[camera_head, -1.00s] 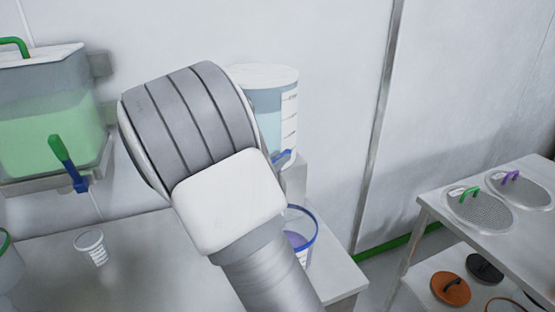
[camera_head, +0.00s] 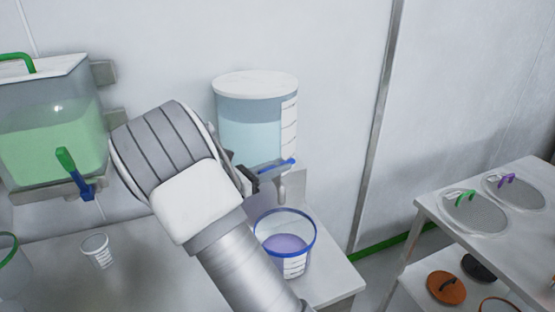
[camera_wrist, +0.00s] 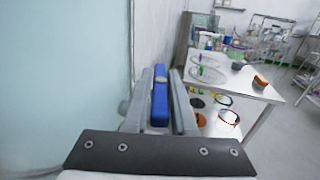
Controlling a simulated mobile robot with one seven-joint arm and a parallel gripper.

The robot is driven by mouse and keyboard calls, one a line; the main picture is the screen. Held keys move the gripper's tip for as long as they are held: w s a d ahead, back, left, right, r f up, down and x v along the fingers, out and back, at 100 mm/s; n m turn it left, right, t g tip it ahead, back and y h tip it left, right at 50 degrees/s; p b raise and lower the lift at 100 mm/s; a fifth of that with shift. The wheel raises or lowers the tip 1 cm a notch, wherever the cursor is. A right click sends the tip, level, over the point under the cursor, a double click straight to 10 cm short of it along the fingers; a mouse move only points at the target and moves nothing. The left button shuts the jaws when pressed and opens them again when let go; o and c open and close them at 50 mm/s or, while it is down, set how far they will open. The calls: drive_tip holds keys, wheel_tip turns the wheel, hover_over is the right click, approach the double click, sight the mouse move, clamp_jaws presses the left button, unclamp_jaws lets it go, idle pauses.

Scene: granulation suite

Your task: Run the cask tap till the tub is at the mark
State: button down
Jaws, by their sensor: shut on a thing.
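The cask (camera_head: 250,110) is a clear cylinder with a white lid, pale blue liquid and a marked white strip, against the back wall. Its tap has a blue lever (camera_head: 284,163) and a grey spout (camera_head: 282,188). The tub (camera_head: 260,240), clear with a blue rim and a marked label, stands upright below the spout with lavender liquid inside. I cannot make out a stream or read the marks. My gripper (camera_head: 250,180) is at the tap; in the wrist view the blue lever (camera_wrist: 160,98) sits between its shut fingers (camera_wrist: 161,105).
A tank of green liquid (camera_head: 50,140) with a green-and-blue tap handle (camera_head: 72,170) hangs at the left. A small clear cup (camera_head: 97,250) stands on the bench (camera_head: 150,280). A separate table (camera_head: 440,215) with mesh lids stands right, beyond a gap.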

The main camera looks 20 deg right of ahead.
drive_tip(key=shift+m+g+h+p, duration=0.3)
drive_tip(key=shift+m+g+p, duration=0.5)
drive_tip(key=shift+m+g, duration=0.85)
drive_tip(key=shift+g, duration=0.75)
drive_tip(key=c, duration=0.8)
unclamp_jaws()
drive_tip(key=a, duration=1.7)
drive_tip(key=shift+w+a+b, duration=0.15)
drive_tip(key=shift+a+b, duration=0.1)
drive_tip(key=shift+b, duration=0.15)
drive_tip(key=shift+d, duration=0.1)
